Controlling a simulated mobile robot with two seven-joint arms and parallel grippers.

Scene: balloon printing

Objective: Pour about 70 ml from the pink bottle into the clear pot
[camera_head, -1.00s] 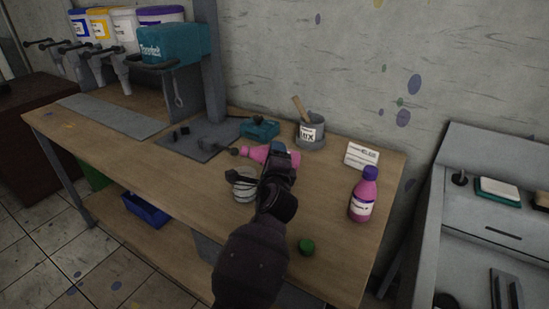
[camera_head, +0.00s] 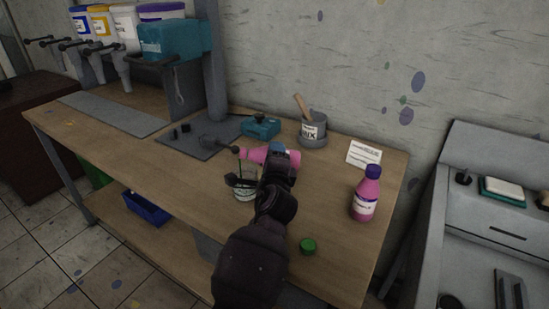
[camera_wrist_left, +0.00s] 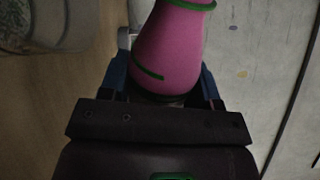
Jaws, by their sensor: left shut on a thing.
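My left gripper (camera_head: 280,160) is shut on the pink bottle (camera_head: 256,153), which lies tipped well over with its narrow end to the left. In the left wrist view the bottle (camera_wrist_left: 172,48) sits between the blue-edged fingers (camera_wrist_left: 164,85), and has a green ring near its top. The clear pot (camera_head: 244,190) stands on the table just below and in front of the bottle's narrow end, partly hidden by my gripper. Its rounded clear side shows at the upper left of the wrist view (camera_wrist_left: 45,28). Whether liquid is flowing cannot be told.
A second pink bottle (camera_head: 365,196) stands upright at the right of the table (camera_head: 330,235). A green cap (camera_head: 308,246) lies at the front. A grey tin (camera_head: 313,130), white card (camera_head: 363,154) and teal device (camera_head: 261,128) stand behind. A grey mat (camera_head: 190,145) lies left.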

